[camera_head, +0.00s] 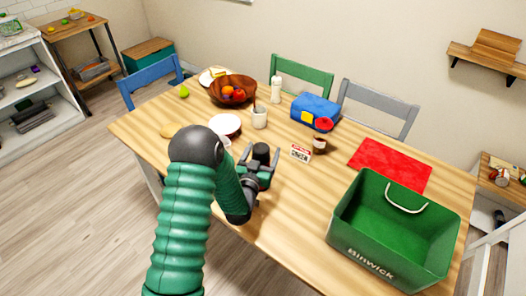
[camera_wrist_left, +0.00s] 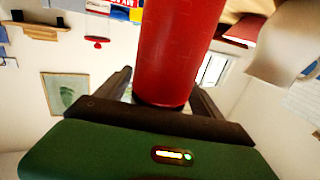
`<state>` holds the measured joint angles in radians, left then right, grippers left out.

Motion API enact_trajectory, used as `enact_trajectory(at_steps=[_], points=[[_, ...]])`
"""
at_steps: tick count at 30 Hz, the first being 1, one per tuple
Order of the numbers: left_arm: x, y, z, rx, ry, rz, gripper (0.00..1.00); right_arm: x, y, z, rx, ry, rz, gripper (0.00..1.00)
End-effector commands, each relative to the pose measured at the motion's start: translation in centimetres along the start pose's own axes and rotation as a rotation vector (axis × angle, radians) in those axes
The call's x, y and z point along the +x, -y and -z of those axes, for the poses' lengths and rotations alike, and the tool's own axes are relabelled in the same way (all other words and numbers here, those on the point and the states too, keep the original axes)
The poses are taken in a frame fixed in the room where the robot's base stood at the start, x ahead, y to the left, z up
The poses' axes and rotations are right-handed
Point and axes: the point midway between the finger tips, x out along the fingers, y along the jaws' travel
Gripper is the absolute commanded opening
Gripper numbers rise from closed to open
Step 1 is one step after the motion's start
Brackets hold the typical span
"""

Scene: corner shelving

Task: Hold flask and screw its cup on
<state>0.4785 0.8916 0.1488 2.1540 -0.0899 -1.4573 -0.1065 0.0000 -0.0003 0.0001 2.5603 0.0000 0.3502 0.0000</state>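A red cylinder, which appears to be the flask (camera_wrist_left: 168,50), stands between the fingers of my left gripper (camera_wrist_left: 160,85) in the left wrist view. It has a dark rim at its lower end there. In the head view a dark round top (camera_head: 261,151) shows between the fingers of my left gripper (camera_head: 258,172), above the table. A narrow gap shows beside the flask near one finger, and contact at the fingertips is not clear. I cannot identify the flask's cup for sure. My right gripper is not in view.
The table (camera_head: 300,210) holds a green crate (camera_head: 385,265) at the front right and a red mat (camera_head: 392,163). A small box (camera_head: 301,153), a brown jar (camera_head: 319,144), a white mug (camera_head: 259,118) and a blue bag (camera_head: 315,108) stand beyond my gripper. A fruit bowl (camera_head: 224,83) stands farther back.

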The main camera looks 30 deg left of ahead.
Motion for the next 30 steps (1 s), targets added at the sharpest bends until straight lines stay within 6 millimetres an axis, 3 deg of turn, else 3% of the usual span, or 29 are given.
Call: enact_trajectory(at_steps=[8, 21, 25, 30], points=[[-0.9, 0.1, 0.1, 0.0, -0.002, 0.0, 0.77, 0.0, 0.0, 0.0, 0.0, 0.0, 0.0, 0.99], [-10.1, 0.0, -0.1, 0.0, 0.0, 0.0, 0.77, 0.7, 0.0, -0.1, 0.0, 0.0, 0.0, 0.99], [-11.6, 0.0, 0.0, -0.001, -0.001, -0.001, 0.77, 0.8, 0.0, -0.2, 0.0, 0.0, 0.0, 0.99], [-12.1, 0.0, 0.1, -0.001, -0.003, -0.001, 0.77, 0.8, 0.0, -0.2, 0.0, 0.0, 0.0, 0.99]])
